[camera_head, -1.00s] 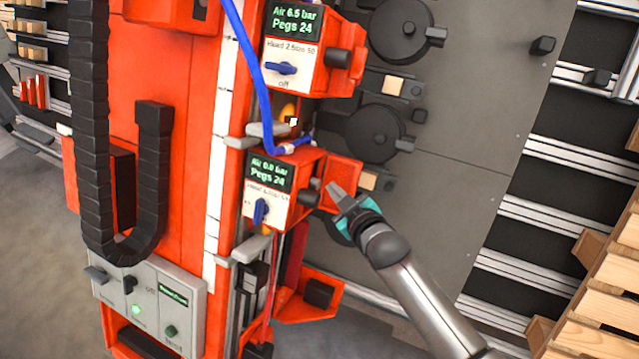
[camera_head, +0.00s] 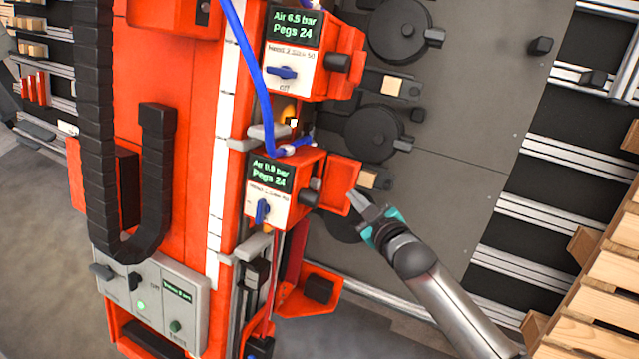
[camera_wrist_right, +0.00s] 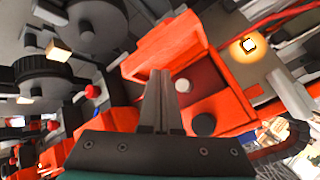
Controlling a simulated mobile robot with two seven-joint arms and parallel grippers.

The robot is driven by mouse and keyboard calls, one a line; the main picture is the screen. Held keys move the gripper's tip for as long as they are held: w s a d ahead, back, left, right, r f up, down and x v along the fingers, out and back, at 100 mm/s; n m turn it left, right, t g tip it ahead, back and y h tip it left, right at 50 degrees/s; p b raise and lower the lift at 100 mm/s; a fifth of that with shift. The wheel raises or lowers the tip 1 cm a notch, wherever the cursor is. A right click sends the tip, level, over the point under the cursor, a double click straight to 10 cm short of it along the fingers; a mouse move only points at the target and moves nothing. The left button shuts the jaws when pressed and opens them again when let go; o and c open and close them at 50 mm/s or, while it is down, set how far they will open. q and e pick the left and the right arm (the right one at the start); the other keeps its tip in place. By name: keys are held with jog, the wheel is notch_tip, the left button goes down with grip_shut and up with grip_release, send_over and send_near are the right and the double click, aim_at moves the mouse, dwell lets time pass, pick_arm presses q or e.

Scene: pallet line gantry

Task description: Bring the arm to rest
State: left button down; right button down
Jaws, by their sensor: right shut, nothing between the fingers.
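My right gripper (camera_head: 356,202) comes in from the lower right in the head view, just right of the lower orange head unit. Its grey fingers are together and empty, pointing up and left toward the unit's open orange bracket (camera_head: 343,184). A small gap seems to lie between the fingertips and the bracket. In the right wrist view the closed fingers (camera_wrist_right: 159,100) point at the orange housing (camera_wrist_right: 208,90), with a dark round knob (camera_wrist_right: 204,124) to the right of them. My left gripper is in neither view.
The lower unit's panel (camera_head: 270,190) reads "Air 0.8 bar, Pegs 24"; the upper panel (camera_head: 293,45) reads "Air 6.5 bar, Pegs 24". A blue hose (camera_head: 252,70) runs between them. Black round parts (camera_head: 374,133) stand behind. A wooden pallet (camera_head: 606,285) is at the right.

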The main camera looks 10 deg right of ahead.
dwell(0.4)
jog(key=s+d+f+m+g+h+b, duration=0.1)
jog(key=s+f+g+b, duration=0.1)
jog(key=s+f, duration=0.6)
jog(key=s+d+f+m+g+h+b, duration=0.1)
jog(key=s+f+g+b, duration=0.15)
jog(key=f, duration=0.95)
jog(key=s+d+f+m+g+h+b, duration=0.1)
jog(key=s+d+f+g, duration=0.1)
jog(key=s+f, duration=0.6)
jog(key=s+f+m+g+b, duration=0.1)
jog(key=s+f+g, duration=0.1)
jog(key=s+f, duration=0.4)
jog(key=s+f+g+b, duration=0.2)
jog(key=s+f, duration=0.4)
jog(key=s, duration=0.5)
jog(key=s+f+m+g+b, duration=0.1)
jog(key=s+f+g, duration=0.1)
jog(key=s+f, duration=0.4)
jog(key=s+a, duration=0.1)
jog(key=s, duration=0.2)
jog(key=shift+s+m+g, duration=0.25)
jog(key=shift+m+g, duration=0.05)
jog(key=shift+g, duration=0.05)
jog(key=shift+d, duration=0.1)
